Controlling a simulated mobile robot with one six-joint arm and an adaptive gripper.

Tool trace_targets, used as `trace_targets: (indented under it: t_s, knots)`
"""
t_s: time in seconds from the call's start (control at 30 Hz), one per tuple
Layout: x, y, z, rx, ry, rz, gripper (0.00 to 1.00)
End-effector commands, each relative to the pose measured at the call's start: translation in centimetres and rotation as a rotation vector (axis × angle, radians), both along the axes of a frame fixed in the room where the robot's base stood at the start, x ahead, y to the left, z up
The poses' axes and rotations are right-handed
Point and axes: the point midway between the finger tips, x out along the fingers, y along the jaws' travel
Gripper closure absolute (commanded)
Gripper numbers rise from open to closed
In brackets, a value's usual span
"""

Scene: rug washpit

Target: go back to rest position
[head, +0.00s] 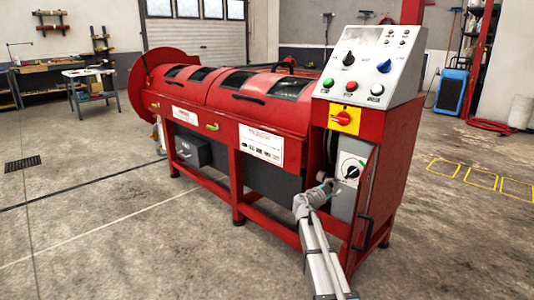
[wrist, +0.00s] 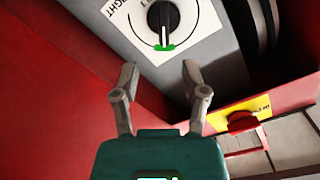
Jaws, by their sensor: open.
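My gripper (wrist: 160,72) is open and empty in the wrist view, its two fingers spread apart. Beyond its fingertips is a black rotary knob (wrist: 163,20) on a white dial plate; the knob is not between the fingers. The knob's pointer lines up with a green mark. In the head view my gripper (head: 326,188) is at the grey box (head: 346,196) inside the red machine's open end bay, just below and left of the same knob (head: 351,172). Its fingers are too small there to make out.
The red washing machine (head: 255,108) fills the middle. Its sloped control panel (head: 372,65) and a red switch on a yellow plate (head: 344,119) sit above the bay. The bay's red door (head: 367,205) is close on the right. Concrete floor (head: 110,235) is clear at left.

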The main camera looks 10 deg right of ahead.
Motion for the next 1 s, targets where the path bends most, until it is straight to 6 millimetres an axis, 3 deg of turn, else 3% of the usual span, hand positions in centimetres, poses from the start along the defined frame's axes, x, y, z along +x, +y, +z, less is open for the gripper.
trace_targets:
  t_s: [0.27,0.57,1.0]
  knots:
    - [-3.2,0.1,-0.6,0.025,0.148,-0.044,0.43]
    - [-9.6,1.4,-3.1,0.104,0.508,-0.061,0.43]
    - [-19.5,6.6,-6.7,0.234,1.094,0.181,0.43]
